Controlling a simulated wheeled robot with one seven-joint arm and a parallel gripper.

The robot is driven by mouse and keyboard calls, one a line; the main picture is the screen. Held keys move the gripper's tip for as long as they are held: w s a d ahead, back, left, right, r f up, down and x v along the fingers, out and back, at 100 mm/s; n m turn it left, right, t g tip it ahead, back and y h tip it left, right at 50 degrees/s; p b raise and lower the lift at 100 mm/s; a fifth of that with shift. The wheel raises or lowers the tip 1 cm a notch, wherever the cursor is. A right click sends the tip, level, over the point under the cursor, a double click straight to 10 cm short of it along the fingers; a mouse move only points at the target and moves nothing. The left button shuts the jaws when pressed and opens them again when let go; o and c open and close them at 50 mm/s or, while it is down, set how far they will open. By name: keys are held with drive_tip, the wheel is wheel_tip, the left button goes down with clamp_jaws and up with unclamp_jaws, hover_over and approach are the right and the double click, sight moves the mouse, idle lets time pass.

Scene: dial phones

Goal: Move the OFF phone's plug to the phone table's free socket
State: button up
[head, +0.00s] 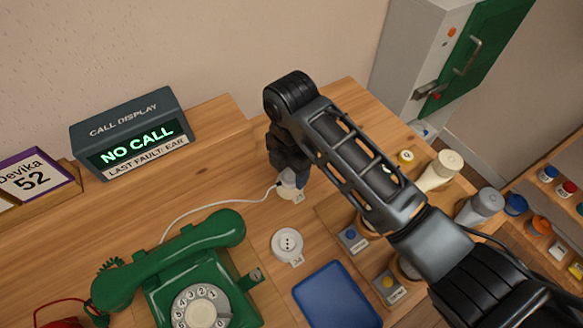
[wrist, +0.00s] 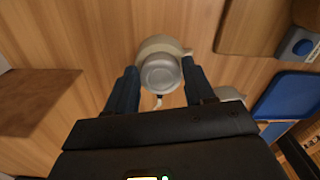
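A green dial phone (head: 200,285) stands at the lower left in the head view. Its white cord (head: 215,205) runs to a pale plug (head: 287,178) in a cream round socket (head: 292,194) on the wooden table. In the wrist view the grey plug (wrist: 160,73) sits over the cream socket (wrist: 158,45). My gripper (wrist: 161,80) is low over it, one finger on each side; whether the fingers press on it is unclear. A bare socket (head: 287,243) with open holes, tagged 34, is nearer the front. No OFF mark is readable.
A call display (head: 130,130) reads NO CALL, LAST FAULT: EAR. A blue tray (head: 336,297) and small boxes with blue (head: 352,238) and yellow (head: 388,287) buttons lie nearby. Cream (head: 441,170) and grey (head: 480,205) objects stand right of my arm.

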drive_tip(key=o, duration=0.4)
drive_tip(key=shift+r, duration=0.1)
wheel_tip(320, 180, up, 8)
drive_tip(key=shift+f+b, duration=0.15)
drive_tip(key=shift+b, duration=0.25)
idle(0.5)
